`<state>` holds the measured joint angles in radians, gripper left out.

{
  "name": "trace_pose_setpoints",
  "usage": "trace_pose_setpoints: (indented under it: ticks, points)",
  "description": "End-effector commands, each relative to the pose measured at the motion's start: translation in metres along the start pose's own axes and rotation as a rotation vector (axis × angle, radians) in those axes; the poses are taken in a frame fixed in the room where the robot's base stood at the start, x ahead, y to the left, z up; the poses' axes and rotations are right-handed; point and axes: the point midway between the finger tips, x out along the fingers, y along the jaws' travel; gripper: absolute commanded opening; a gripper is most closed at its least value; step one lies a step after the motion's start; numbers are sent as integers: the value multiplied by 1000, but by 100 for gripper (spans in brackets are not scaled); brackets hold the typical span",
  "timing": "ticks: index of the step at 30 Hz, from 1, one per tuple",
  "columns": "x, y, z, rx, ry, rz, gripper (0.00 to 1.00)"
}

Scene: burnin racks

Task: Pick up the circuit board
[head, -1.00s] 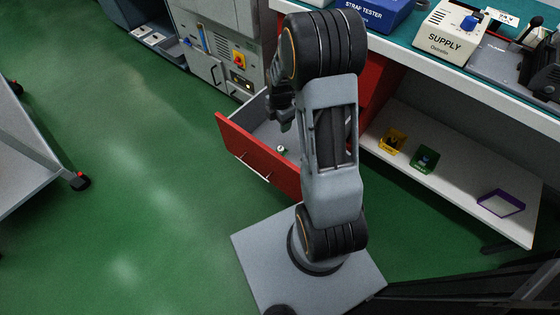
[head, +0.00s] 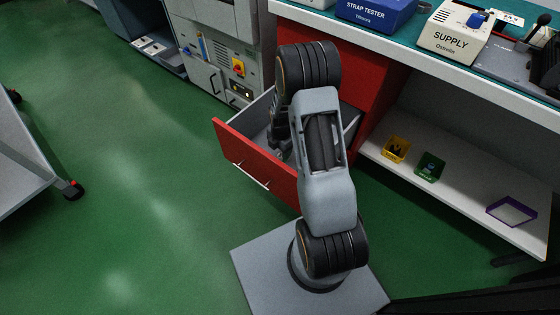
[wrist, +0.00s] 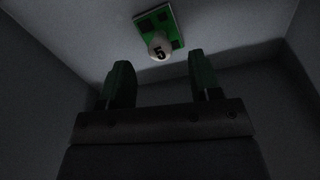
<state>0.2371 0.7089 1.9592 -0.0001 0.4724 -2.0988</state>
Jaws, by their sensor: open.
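The circuit board (wrist: 172,27) is a small green board with dark chips and a round white part marked 5. In the wrist view it lies on the grey floor of the drawer, a little beyond my fingertips. My gripper (wrist: 160,80) is open and empty, with one green finger on each side and a gap between them. The board lies roughly in line with that gap, apart from both fingers. In the head view my arm covers most of the open red drawer (head: 262,168), and the board is hidden there.
The drawer's grey walls stand close around my gripper. The bench with a blue strap tester (head: 372,12) and the supply box (head: 452,30) is above. A low shelf (head: 455,188) at right holds a yellow bin (head: 396,148), a green bin (head: 430,166) and a purple tray (head: 511,211).

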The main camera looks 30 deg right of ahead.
Motion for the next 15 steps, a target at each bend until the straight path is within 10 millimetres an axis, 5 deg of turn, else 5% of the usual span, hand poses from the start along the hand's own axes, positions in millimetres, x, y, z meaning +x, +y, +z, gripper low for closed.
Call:
trace_pose_setpoints:
  ticks: [8, 15]
  points:
    - [40, -1, -3, 0, 1, -2, 58]
    - [43, -1, -3, 0, 0, -1, 58]
